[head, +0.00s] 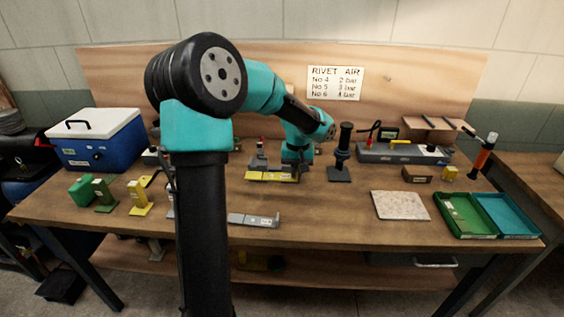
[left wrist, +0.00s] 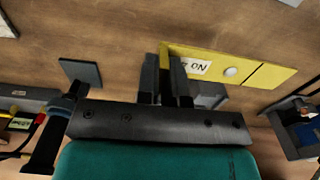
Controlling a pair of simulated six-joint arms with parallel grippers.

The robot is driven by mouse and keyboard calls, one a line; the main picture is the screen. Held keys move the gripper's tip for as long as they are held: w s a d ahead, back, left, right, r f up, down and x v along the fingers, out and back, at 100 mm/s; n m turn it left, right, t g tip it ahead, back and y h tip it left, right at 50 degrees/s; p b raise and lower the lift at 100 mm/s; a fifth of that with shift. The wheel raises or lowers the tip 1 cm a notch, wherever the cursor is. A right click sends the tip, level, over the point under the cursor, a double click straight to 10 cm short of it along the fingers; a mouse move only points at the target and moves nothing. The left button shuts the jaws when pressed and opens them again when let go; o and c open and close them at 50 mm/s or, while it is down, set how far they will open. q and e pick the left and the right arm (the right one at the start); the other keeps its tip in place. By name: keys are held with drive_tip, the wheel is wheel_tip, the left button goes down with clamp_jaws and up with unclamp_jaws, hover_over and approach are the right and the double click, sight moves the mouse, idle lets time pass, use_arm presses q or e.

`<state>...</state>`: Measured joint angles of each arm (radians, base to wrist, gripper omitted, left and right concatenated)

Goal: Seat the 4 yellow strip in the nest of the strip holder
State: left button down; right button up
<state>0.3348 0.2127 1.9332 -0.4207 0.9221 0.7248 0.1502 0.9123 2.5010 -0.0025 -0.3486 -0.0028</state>
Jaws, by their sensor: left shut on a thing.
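The yellow strip (head: 271,176) is near the middle of the table, with its long side across the head view. In the left wrist view the strip (left wrist: 253,73) carries a white label reading NO and a pale round spot. My left gripper (left wrist: 166,75) is shut on the strip near one end. In the head view the left hand reaches down at the strip's right end. A grey fixture (head: 258,163) with a red-topped part stands just behind the strip. I cannot tell whether it is the strip holder, or whether the strip touches it. My right gripper is out of view.
A long grey bracket (head: 253,220) lies in front. Green (head: 104,195) and yellow (head: 139,198) upright brackets stand left, near a blue cooler (head: 98,140). A black post stand (head: 341,160), a pale slab (head: 401,206) and an open green case (head: 466,217) are right.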

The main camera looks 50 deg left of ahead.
use_arm(q)
drive_tip(key=w+a, duration=0.3)
drive_tip(key=w+a+f, duration=0.1)
drive_tip(key=w+a, duration=0.2)
drive_tip(key=a, duration=0.1)
drive_tip(key=w+a, duration=0.3)
drive_tip(key=a, duration=0.1)
drive_tip(key=shift+w+a+f, duration=0.1)
drive_tip(key=shift+w+f, duration=0.1)
drive_tip(key=shift+w, duration=0.2)
drive_tip(key=shift+w+a, duration=0.15)
drive_tip(key=shift+w+a+f, duration=0.1)
drive_tip(key=shift+f, duration=1.7)
drive_tip(key=shift+f, duration=0.65)
